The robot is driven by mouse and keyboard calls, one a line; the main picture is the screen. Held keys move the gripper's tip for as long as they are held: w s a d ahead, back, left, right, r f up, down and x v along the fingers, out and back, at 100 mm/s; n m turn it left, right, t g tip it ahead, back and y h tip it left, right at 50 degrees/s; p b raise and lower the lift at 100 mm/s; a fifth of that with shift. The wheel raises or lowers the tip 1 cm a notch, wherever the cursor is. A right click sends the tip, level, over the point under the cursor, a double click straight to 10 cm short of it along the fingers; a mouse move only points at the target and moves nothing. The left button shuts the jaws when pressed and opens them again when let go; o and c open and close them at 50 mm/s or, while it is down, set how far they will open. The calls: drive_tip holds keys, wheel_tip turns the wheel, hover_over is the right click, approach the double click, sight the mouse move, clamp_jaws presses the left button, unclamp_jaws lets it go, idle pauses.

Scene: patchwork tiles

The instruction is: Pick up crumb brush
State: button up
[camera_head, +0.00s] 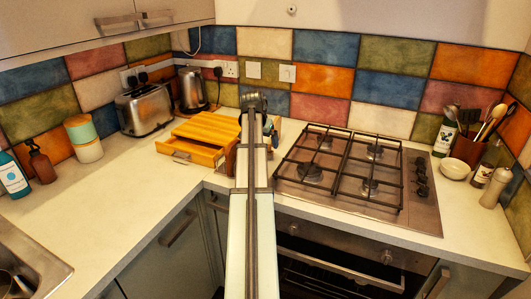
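I cannot make out a crumb brush for certain. A wooden board box (212,127) with a pulled-out drawer (190,152) stands on the counter at the back, left of my arm. My arm rises through the middle of the picture and hides the counter behind it, including the box's right end. My gripper (253,103) is at the arm's far end, by the box's right side. It is too small and foreshortened to show whether its fingers are open or hold anything. Small dark and bluish shapes beside it are unclear.
A gas hob (355,170) with raised grates lies right of my arm. A toaster (145,109) and a kettle (192,90) stand behind the box. A utensil pot (468,149) and bottles are at the right. The left counter (110,200) has free room before the sink.

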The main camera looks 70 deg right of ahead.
drive_tip(key=shift+d+x, duration=0.15)
drive_tip(key=shift+x, duration=1.25)
drive_tip(key=shift+d+x, duration=0.15)
drive_tip(key=shift+x, duration=1.25)
drive_tip(key=shift+r, duration=0.1)
drive_tip(key=c, duration=1.1)
drive_tip(key=shift+c, duration=0.2)
drive_tip(key=shift+w+r, duration=0.1)
wheel_tip(320, 180, up, 10)
drive_tip(key=shift+f, duration=0.1)
